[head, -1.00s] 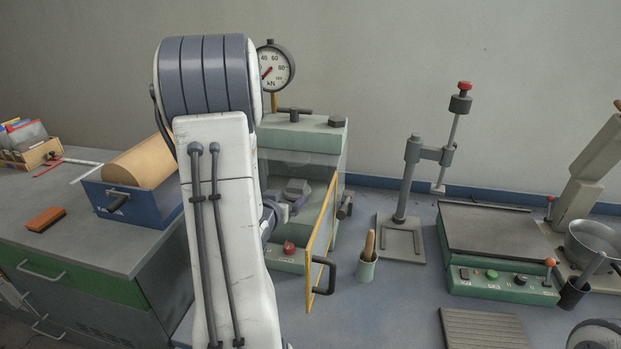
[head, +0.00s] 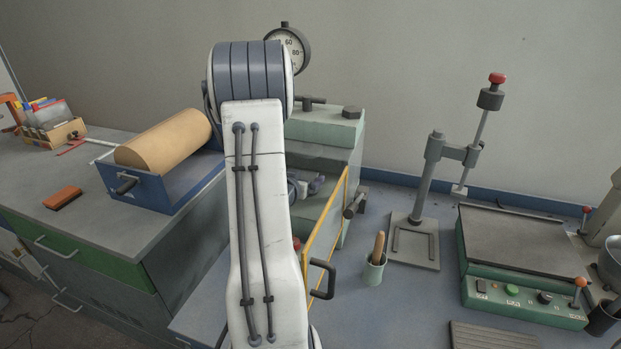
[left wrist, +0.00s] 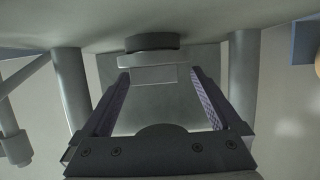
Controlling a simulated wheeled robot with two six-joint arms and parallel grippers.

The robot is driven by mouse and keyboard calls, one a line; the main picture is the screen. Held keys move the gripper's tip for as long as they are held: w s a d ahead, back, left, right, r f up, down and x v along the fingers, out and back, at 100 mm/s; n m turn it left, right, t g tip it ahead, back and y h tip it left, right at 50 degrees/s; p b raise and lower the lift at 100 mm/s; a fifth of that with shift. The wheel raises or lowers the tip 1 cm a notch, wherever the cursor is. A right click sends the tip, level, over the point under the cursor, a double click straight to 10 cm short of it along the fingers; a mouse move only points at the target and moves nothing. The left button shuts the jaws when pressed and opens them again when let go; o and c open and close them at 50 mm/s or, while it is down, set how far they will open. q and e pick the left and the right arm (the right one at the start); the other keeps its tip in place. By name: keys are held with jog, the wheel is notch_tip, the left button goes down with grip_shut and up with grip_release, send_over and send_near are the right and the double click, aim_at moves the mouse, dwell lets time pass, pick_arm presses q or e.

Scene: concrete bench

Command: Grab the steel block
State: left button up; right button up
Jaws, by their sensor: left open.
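The steel block seems to be the pale grey block (left wrist: 148,76) in the left wrist view, just beyond my fingertips and in line with the gap between them. It lies close against a dark round disc (left wrist: 152,42) in the press. My left gripper (left wrist: 160,76) is open and empty, with a finger to each side of the block's line. In the head view, my own arm hides most of this gripper; a small part of it (head: 296,187) shows inside the green press (head: 332,152). The block is hard to separate there. My right gripper is out of view.
The press's yellow-framed door (head: 328,235) stands open beside my arm, its black handle (head: 321,279) jutting out. Two press columns (left wrist: 70,90) flank the gripper. A cup with a wooden handle (head: 374,270) and a small stand (head: 415,245) are to the right.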

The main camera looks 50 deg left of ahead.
pick_arm(q)
jog(key=shift+w+d, duration=0.1)
jog(key=shift+d, duration=0.1)
jog(key=shift+c, duration=0.9)
jog(key=shift+w, duration=0.1)
jog(key=c, duration=0.5)
grip_shut()
jog(key=shift+r, duration=0.15)
